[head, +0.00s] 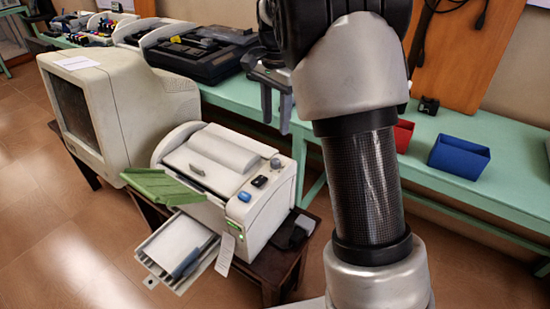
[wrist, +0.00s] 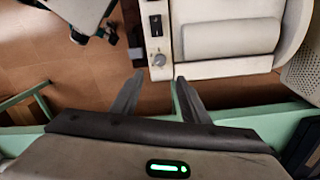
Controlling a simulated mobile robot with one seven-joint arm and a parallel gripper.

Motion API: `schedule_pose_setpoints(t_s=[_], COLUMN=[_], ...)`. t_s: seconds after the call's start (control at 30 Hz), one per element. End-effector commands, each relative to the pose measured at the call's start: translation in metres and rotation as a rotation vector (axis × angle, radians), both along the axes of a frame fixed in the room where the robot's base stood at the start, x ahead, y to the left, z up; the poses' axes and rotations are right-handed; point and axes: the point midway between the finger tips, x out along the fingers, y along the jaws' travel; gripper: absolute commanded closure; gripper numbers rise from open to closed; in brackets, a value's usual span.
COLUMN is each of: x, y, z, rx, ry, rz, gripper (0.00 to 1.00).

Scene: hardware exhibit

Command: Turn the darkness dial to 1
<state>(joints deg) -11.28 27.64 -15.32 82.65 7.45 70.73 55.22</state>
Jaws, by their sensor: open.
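The white printer-like machine (head: 262,215) stands on a dark low table and also shows in the wrist view (wrist: 215,12). A small round grey dial (head: 275,162) sits on its top at the back right corner. In the wrist view the dial (wrist: 159,59) shows just beyond and between my fingertips. Its markings are too small to read. My gripper (head: 275,115) is open and empty, above and behind the machine in the head view. In the wrist view its two fingers (wrist: 158,80) point toward the dial, apart from it.
A black switch (head: 259,181) and a blue button (head: 244,196) lie near the dial. A green flap (head: 163,187) and a paper tray (head: 158,251) stick out at the front. A beige monitor (head: 115,105) stands left. A green bench (head: 455,127) behind holds a blue bin (head: 458,158).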

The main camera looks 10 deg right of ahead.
Motion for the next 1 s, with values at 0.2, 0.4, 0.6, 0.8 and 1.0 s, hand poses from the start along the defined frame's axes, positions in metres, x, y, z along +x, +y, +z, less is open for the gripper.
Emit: schedule_pose_setpoints(t_s=[0.2,0.4,0.6,0.8,1.0], x=[-0.001,-0.001,0.000,0.000,0.000], y=[0.000,0.000,0.000,0.000,0.000], z=[-0.054,-0.095,-0.122,-0.130,-0.130], rx=[0.001,0.000,0.000,0.001,0.000], ry=[0.003,0.002,0.000,-0.002,-0.002], rz=[0.000,0.001,0.002,0.001,0.001], gripper=[0.58,0.58,0.58,0.58,0.58])
